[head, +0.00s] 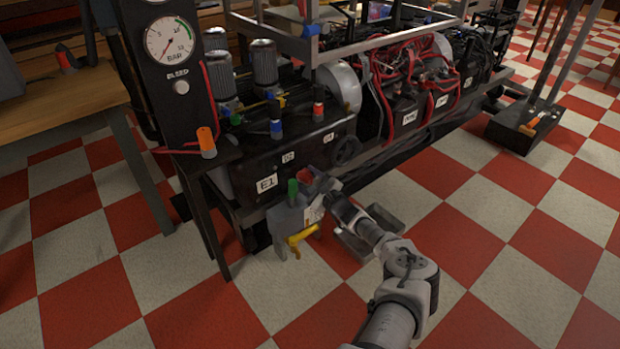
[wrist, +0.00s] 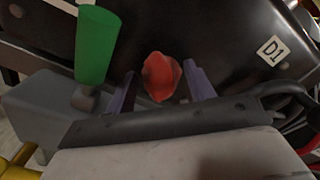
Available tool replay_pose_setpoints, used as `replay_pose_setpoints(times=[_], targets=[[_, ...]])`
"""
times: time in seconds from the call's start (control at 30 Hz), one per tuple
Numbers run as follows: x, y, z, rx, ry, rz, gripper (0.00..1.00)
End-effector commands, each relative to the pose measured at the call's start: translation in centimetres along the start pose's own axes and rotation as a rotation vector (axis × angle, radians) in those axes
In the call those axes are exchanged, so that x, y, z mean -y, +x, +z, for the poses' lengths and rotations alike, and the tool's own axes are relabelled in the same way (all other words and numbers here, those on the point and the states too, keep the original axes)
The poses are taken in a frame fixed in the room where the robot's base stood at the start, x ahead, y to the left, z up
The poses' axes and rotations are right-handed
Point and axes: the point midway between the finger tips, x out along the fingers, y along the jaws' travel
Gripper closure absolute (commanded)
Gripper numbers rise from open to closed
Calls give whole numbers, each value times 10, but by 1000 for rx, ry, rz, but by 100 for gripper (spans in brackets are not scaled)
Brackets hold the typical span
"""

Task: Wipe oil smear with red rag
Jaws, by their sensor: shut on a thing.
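The red rag (wrist: 161,78) is a small bunched piece between the two purple-grey fingers of my gripper (wrist: 164,86) in the wrist view. My gripper is shut on it, in front of the dark panel (wrist: 230,75) of the machine. In the head view my gripper (head: 318,190) is low at the front of the black machine cabinet (head: 300,150), with a bit of the red rag (head: 304,173) showing at its tip. I cannot make out the oil smear in either view. Whether the rag touches the panel is unclear.
A grey block with a green knob (head: 293,191) and a yellow handle (head: 302,238) is close to the left of my gripper. A gauge panel (head: 172,45) stands at the left. Red and black hoses (head: 385,85) run along the machine.

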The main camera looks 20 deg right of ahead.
Motion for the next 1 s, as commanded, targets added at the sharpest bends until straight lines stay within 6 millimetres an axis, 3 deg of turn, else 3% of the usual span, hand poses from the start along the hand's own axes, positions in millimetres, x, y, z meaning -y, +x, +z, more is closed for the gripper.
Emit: replay_pose_setpoints(times=[0.17,0.7,1.0], targets=[[2,-5,2,-1,0,0,71],[2,-56,2,-1,-1,0,71],[0,-60,0,1,-1,0,71]])
